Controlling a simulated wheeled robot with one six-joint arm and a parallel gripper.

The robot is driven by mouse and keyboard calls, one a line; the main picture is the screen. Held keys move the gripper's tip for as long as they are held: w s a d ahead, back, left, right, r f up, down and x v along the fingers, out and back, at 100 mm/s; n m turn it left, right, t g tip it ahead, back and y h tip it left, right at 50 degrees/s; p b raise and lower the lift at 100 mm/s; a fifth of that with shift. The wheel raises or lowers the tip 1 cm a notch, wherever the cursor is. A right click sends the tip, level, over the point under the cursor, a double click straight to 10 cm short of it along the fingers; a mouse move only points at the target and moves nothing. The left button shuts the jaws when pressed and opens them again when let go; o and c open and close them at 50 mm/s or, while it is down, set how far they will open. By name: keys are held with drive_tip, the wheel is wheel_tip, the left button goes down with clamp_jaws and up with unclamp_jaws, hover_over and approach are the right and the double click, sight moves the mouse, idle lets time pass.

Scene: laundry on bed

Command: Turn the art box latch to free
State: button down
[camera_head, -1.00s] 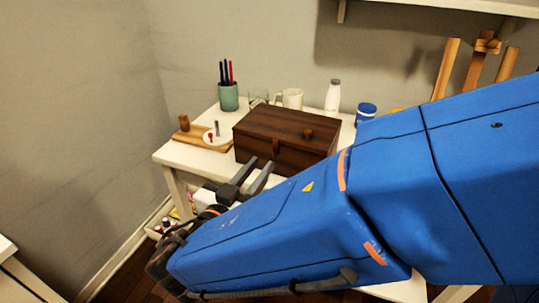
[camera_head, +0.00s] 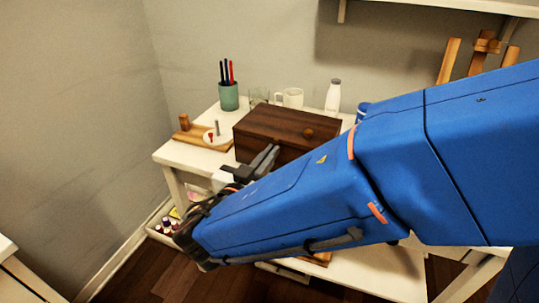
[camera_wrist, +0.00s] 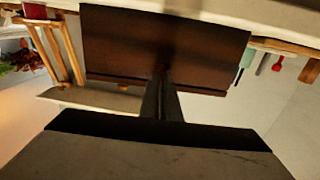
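The dark brown wooden art box (camera_head: 290,122) stands on the white table with its lid down and a round knob (camera_head: 308,133) on top. In the wrist view the box (camera_wrist: 130,45) shows upside down, with its front facing me. My gripper (camera_head: 268,157) is at the middle of the box front, where the latch sits. Its fingers (camera_wrist: 161,75) also show in the wrist view, close together and pointing at the lid seam. The latch is hidden behind the fingers, so its angle and any contact are unclear. I cannot tell whether the fingers are shut on it.
A green pen cup (camera_head: 229,96), a white mug (camera_head: 291,98) and a white bottle (camera_head: 333,96) stand behind. An easel (camera_head: 480,55) is at right. My blue arm covers the table's right front.

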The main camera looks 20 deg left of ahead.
drive_tip(key=shift+n, duration=0.3)
drive_tip(key=n, duration=0.4)
drive_tip(key=shift+a, duration=0.2)
drive_tip(key=n, duration=0.5)
drive_tip(key=shift+a+f+n, duration=0.2)
drive_tip(key=shift+n, duration=0.2)
drive_tip(key=n, duration=0.3)
drive_tip(key=shift+a+f+n, duration=0.1)
drive_tip(key=shift+f+n, duration=0.05)
drive_tip(key=shift+n, duration=0.25)
drive_tip(key=shift+f+n, duration=0.2)
drive_tip(key=shift+n, duration=1.7)
drive_tip(key=c, duration=2)
unclamp_jaws()
